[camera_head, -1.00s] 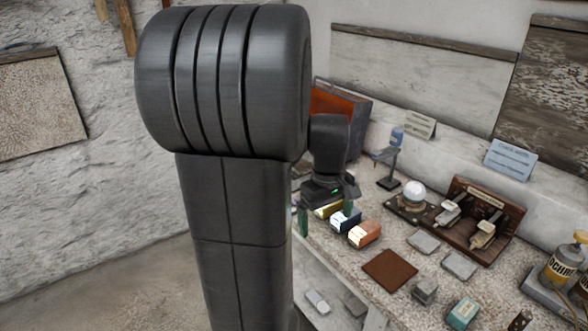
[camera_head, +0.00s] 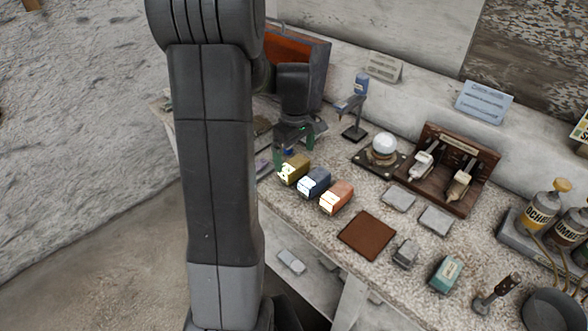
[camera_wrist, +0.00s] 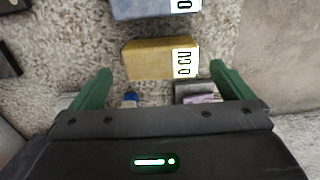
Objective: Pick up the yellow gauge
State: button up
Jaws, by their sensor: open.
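The yellow gauge (camera_head: 294,168) is a small yellow block with a white label on one end. It stands on the speckled bench top, at the left end of a row with a blue block (camera_head: 314,182) and an orange block (camera_head: 337,197). My gripper (camera_head: 298,148) is open and empty, just behind the yellow gauge. In the wrist view the yellow gauge (camera_wrist: 150,59) lies just beyond the green fingertips (camera_wrist: 161,72), roughly centred between them, its label to the right. Part of the blue block (camera_wrist: 140,8) shows beyond it.
A small blue-capped item (camera_wrist: 130,100) and a dark block (camera_wrist: 195,92) lie between my fingers and the palm in the wrist view. A brown mat (camera_head: 367,235), a white sphere on a stand (camera_head: 383,148) and a wooden rack (camera_head: 447,168) are to the right.

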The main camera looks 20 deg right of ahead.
aim_at(294, 163)
jog(key=shift+f, duration=2.75)
jog(key=c, duration=1)
notch_tip(294, 163, up, 10)
jog(key=shift+r, duration=0.1)
jog(key=o, duration=0.4)
jog(key=shift+c, duration=1.1)
jog(key=shift+w+a, duration=0.1)
jog(key=shift+w, duration=0.05)
